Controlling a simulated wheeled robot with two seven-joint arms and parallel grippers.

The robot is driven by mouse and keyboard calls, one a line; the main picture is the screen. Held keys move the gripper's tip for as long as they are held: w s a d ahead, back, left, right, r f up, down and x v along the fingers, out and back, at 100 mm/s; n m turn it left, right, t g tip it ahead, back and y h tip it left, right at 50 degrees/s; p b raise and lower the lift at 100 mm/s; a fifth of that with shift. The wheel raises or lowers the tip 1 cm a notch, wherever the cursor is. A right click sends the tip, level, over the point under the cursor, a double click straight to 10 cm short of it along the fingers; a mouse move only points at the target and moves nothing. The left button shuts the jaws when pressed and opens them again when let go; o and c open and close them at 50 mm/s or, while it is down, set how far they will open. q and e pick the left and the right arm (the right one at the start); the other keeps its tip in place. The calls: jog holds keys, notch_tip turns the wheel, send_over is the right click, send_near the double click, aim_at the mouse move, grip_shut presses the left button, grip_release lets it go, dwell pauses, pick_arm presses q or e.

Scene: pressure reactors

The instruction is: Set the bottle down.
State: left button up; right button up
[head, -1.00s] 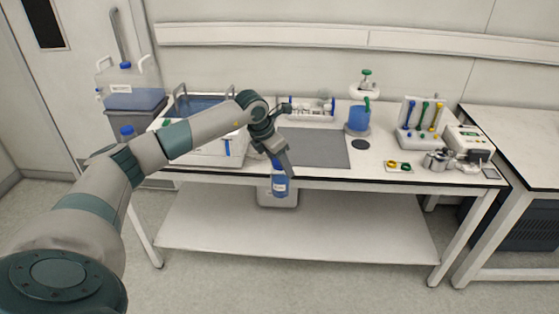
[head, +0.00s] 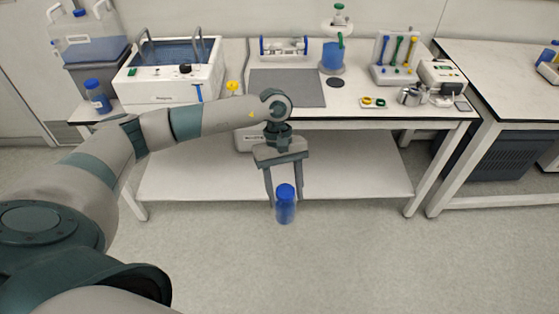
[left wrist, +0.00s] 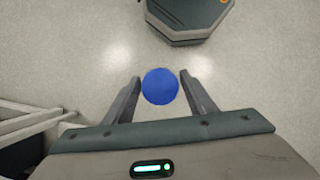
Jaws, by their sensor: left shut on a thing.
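The bottle (head: 286,211) has a blue cap and blue contents. My left gripper (head: 284,196) points down and is shut on it, one finger on each side. It hangs upright in the air in front of the table (head: 360,122), over open floor. In the left wrist view only its round blue cap (left wrist: 160,86) shows, between the two fingers; the body below is hidden. My right gripper is not in view.
On the table are a white water bath (head: 170,88), a grey mat (head: 290,90), a blue vessel on a stand (head: 332,58), a rack of coloured tools (head: 397,60) and another blue-capped bottle (head: 97,97). The mat is bare. A low shelf (head: 350,180) is mostly clear.

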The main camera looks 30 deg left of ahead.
pick_arm(q)
jog(key=s+d+f+m+g+y, duration=0.1)
jog(key=s+d+m+y, duration=0.2)
jog(key=s+m, duration=0.5)
jog(key=shift+s+d+m, duration=0.25)
jog(key=shift+d+m, duration=0.3)
jog(key=shift+m, duration=0.15)
